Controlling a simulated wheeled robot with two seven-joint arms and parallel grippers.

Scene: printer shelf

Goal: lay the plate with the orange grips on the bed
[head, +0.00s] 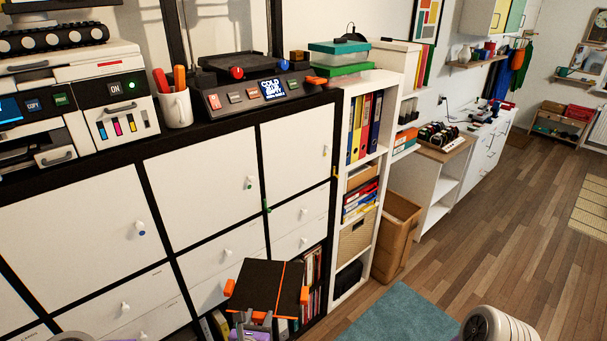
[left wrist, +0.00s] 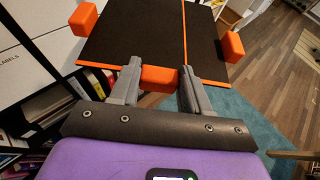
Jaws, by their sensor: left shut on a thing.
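The plate with the orange grips (head: 262,285) is black with a thin orange line and orange grips on its edges. My left gripper (head: 254,317) is shut on its near orange grip and holds it in front of the lower cabinet doors. In the left wrist view the plate (left wrist: 140,35) extends beyond the fingers (left wrist: 160,80), with side grips showing left and right. The bed (head: 240,64) appears as a dark flat slab on the printer (head: 235,98) on top of the cabinet, well above the plate. My right gripper is not seen.
A mug (head: 175,107) with orange-handled items stands left of the printer. Green-lidded boxes (head: 338,56) stand to its right. A white shelf of binders (head: 365,125) adjoins the cabinet. A cardboard bin (head: 397,235) and teal rug (head: 400,318) are right of the plate.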

